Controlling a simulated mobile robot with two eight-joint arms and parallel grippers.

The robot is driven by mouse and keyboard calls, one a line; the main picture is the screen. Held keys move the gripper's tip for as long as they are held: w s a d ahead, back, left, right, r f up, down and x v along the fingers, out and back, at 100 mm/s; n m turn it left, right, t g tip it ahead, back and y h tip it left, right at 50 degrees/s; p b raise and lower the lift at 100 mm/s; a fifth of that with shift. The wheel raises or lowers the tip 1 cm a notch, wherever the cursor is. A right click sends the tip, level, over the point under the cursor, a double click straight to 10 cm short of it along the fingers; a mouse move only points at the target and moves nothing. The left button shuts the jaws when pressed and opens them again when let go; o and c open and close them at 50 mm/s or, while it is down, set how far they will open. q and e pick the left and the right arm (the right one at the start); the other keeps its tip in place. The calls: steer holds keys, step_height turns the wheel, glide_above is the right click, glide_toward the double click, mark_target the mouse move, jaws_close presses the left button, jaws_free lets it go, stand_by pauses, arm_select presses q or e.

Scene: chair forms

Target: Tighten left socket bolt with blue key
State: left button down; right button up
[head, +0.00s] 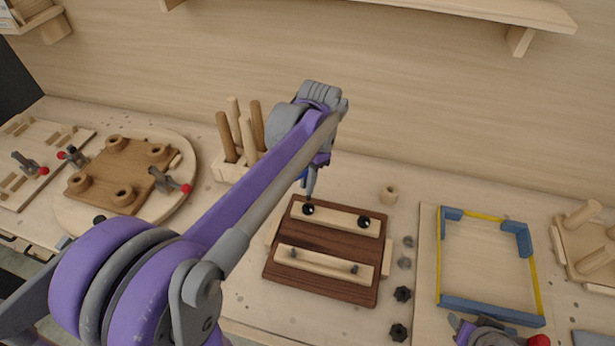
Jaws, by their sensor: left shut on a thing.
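My left gripper (309,182) is above the far left part of a dark brown board (317,288). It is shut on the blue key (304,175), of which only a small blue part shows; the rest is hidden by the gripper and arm. Just below the fingertips is the left socket bolt (308,209), a black round head in the far pale strip (336,218) on the board. Whether the key's tip sits in the bolt cannot be told. A second black socket bolt (364,222) is at the strip's right end. My right gripper is not clearly in view.
A nearer pale strip (325,262) holds two grey studs. Black star knobs (402,294) and grey discs lie right of the board. A blue-cornered frame (489,215) stands farther right. A block with wooden pegs (231,170) is behind my left arm; clamped boards are at left.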

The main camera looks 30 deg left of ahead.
arm_select(q)
steer(key=shift+f+b, duration=0.95)
steer(key=shift+f, duration=1.5)
arm_select(e)
steer(key=shift+s+f, duration=0.4)
steer(key=shift+f, duration=0.4)
steer(key=shift+s+f, duration=0.4)
steer(key=shift+f, duration=0.4)
arm_select(q)
steer(key=shift+r+m, duration=0.1)
steer(key=shift+m, duration=0.5)
arm_select(e)
steer(key=shift+r, duration=0.15)
arm_select(q)
steer(key=shift+m, duration=0.8)
steer(key=shift+a+m, duration=0.1)
steer(key=shift+m, duration=0.7)
steer(key=m, duration=0.3)
steer(key=shift+w+m+t+y, duration=0.1)
steer(key=shift+m+t+y, duration=0.2)
arm_select(e)
steer(key=shift+s+f, duration=0.1)
steer(key=shift+f, duration=0.25)
